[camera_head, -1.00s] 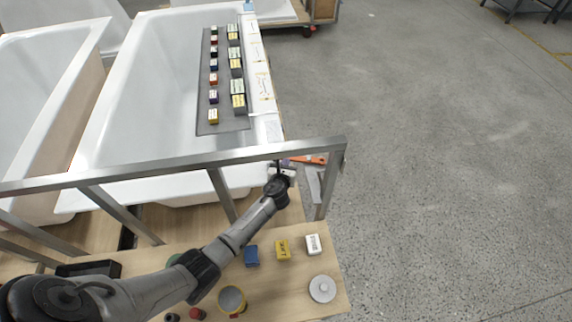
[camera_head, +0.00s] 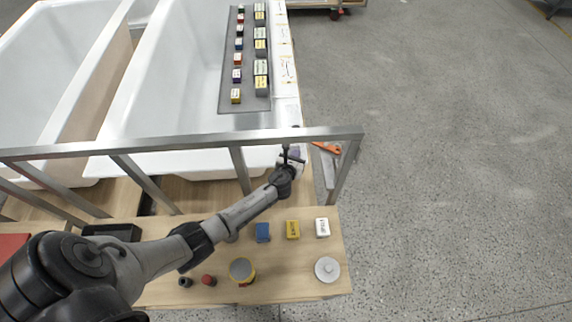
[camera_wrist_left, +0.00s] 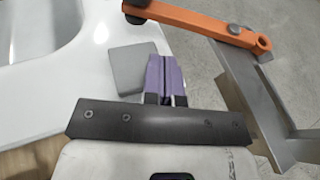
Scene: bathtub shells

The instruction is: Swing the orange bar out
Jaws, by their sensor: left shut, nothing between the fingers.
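The orange bar (camera_head: 327,147) shows just below the right end of the metal rail in the head view. In the left wrist view the orange bar (camera_wrist_left: 200,24) runs across the top, with a bolted end at the right by a grey metal post and a dark part at its left end. My left gripper (camera_head: 292,153) is at the rail, to the left of the bar. Its purple fingers (camera_wrist_left: 165,76) are shut and empty, below the bar in the wrist view and apart from it in the picture. My right gripper is not in view.
The metal rail (camera_head: 190,146) crosses in front of the white bathtubs (camera_head: 170,75). A grey mat (camera_head: 228,95) carries several small boxes. The wooden bench (camera_head: 300,262) holds blue, yellow and white boxes, tins and a black tray (camera_head: 112,232). The floor at the right is clear.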

